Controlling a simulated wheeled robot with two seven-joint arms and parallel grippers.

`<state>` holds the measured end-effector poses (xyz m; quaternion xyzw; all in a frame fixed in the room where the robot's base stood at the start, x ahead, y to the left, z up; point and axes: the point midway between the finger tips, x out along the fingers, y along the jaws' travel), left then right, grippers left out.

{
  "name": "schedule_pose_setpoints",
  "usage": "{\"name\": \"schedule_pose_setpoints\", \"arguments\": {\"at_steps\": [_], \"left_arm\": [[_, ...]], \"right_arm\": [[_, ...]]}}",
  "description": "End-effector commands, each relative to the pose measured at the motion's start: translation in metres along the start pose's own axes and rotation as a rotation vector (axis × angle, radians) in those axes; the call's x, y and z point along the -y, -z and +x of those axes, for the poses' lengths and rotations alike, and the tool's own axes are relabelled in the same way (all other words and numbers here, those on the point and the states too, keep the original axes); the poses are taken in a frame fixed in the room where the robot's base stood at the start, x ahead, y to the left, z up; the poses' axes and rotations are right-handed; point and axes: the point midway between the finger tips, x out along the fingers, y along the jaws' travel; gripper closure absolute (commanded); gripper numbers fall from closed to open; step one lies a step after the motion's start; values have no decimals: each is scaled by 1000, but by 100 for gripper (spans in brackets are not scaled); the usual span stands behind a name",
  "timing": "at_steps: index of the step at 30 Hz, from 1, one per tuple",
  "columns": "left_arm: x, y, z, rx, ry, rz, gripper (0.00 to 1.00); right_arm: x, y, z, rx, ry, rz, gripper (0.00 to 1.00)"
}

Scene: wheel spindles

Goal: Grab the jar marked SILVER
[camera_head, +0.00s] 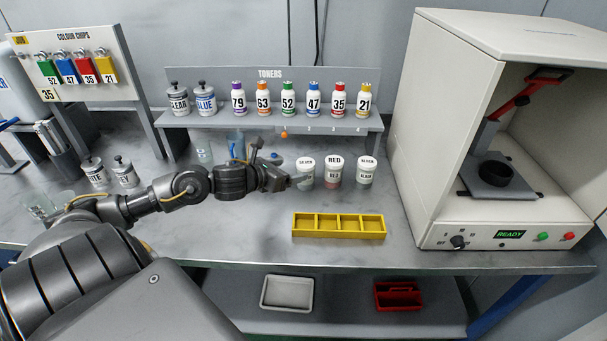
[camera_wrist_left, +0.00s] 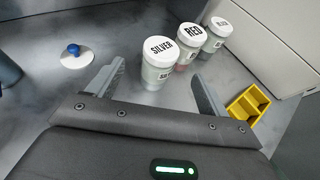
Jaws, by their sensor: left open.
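The jar marked SILVER (camera_head: 305,176) stands upright on the bench, a pale tub with a white lid, leftmost of a row of three. My left gripper (camera_head: 275,168) is just left of it in the head view. In the left wrist view the SILVER jar (camera_wrist_left: 160,62) shows ahead, between the lines of the two open fingers. No grip on it shows, and I cannot tell whether its body is between the fingertips. The RED jar (camera_head: 334,174) and a third lidded jar (camera_head: 366,175) stand to its right. My right gripper is not seen.
A yellow divided tray (camera_head: 338,237) lies in front of the jars. The toner shelf (camera_head: 270,118) with several bottles stands behind. A white booth (camera_head: 415,190) is at right. A blue-knobbed white disc (camera_wrist_left: 75,58) lies left of the SILVER jar.

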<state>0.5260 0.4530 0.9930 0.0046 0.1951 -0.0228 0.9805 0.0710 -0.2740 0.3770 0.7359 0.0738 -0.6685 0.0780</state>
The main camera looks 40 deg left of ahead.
Motion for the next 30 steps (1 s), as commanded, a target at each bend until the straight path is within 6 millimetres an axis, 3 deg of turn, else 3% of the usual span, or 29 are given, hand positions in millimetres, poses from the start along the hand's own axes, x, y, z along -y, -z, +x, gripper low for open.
{"name": "schedule_pose_setpoints", "arguments": {"at_steps": [6,16,24,30], "left_arm": [[-2,-1,23,3,-4,-5,21],[-3,-2,33,1,-6,-6,21],[-2,-4,71,1,-7,-7,21],[-2,-2,80,1,-5,-2,21]], "right_arm": [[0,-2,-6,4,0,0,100],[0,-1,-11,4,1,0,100],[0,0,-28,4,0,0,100],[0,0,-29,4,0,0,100]]}}
